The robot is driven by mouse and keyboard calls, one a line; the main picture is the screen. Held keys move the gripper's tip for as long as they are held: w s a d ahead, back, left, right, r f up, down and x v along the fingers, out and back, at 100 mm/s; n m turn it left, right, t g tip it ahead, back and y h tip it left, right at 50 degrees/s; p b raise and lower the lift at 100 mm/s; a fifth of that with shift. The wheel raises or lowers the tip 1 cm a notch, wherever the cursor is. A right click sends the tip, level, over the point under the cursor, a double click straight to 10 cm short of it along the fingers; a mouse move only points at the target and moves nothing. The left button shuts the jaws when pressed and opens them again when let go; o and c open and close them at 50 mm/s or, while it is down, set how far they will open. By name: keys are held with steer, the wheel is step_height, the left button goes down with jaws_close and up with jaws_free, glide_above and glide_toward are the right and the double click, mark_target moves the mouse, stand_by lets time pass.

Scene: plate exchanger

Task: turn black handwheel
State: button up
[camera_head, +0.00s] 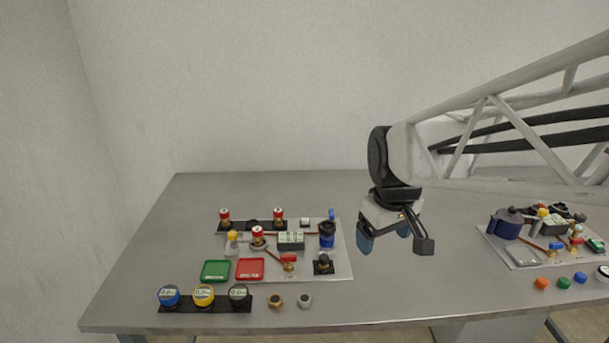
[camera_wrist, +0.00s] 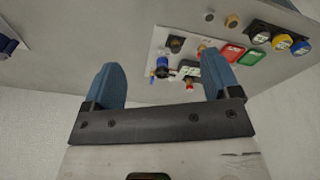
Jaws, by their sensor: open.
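A small black fitting (camera_head: 323,264) stands at the front right corner of the left pale panel (camera_head: 342,265). It looks like the black handwheel, but it is too small to make out a rim or spokes. In the wrist view the black fitting (camera_wrist: 176,44) shows between my fingers, well beyond them. My gripper (camera_head: 385,240) hangs in the air to the right of the panel, apart from everything. Its two blue fingers are spread with nothing between them, as the wrist view (camera_wrist: 162,68) also shows.
Several gauges (camera_head: 204,295) sit in front. A second crowded panel (camera_head: 525,257) lies at the right. The table (camera_head: 420,290) between the panels is bare.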

steer(key=w+a+f+n+g, duration=0.1)
steer(key=w+f+n, duration=0.15)
steer(key=w, duration=0.55)
steer(key=w+a+f+n, duration=0.2)
steer(key=w+n, duration=0.1)
steer(key=w, duration=0.5)
steer(key=n, duration=0.5)
glide_above(328, 225)
steer(key=shift+m+g, duration=0.25)
steer(key=shift+g, duration=0.15)
step_height(328, 225, down, 9)
steer(key=shift+r, duration=0.15)
steer(key=shift+w, duration=0.1)
steer(key=shift+f, duration=4)
steer(key=c, duration=0.9)
